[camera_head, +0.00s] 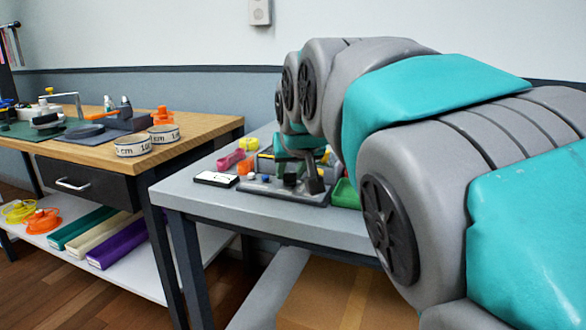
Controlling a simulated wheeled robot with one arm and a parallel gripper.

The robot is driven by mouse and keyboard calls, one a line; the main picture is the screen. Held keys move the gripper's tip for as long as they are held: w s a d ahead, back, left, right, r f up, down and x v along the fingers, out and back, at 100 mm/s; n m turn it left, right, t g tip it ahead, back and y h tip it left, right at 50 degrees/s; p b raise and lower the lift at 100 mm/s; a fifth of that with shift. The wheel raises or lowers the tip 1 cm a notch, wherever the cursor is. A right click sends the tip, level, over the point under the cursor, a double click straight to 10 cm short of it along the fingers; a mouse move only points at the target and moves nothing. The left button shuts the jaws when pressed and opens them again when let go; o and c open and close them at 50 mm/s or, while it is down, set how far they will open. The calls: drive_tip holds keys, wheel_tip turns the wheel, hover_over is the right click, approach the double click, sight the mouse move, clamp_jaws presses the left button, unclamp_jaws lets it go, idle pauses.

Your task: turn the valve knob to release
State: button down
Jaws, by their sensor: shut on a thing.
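My arm reaches in from the right, and its wrist bends down over the grey table. My gripper (303,174) is small in view, below the teal wrist, low over a dark grey base plate (268,191) with small parts on it. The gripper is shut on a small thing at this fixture. It appears to be the valve knob, but the fingers and wrist hide most of it. I cannot tell how far the knob is turned.
A white-faced device (216,179), a pink piece (230,160), an orange piece (245,166) and a green tray (346,194) lie around the fixture. A wooden workbench (200,133) with tape rolls (132,147) stands left. A cardboard box (340,297) sits below the table.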

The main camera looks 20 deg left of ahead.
drive_tip(key=m+h, duration=0.2)
drive_tip(key=m, duration=0.1)
drive_tip(key=m+t+h, duration=0.1)
drive_tip(key=shift+a+r+m+h+p, duration=0.25)
drive_tip(key=shift+a+m+h+p, duration=0.05)
drive_tip(key=shift+m+p, duration=0.1)
drive_tip(key=shift+m+h, duration=0.5)
drive_tip(key=shift+m, duration=0.2)
drive_tip(key=shift+f+p, duration=0.15)
drive_tip(key=shift+p, duration=0.15)
drive_tip(key=c, duration=0.6)
unclamp_jaws()
drive_tip(key=shift+o, duration=0.2)
drive_tip(key=shift+s, duration=0.15)
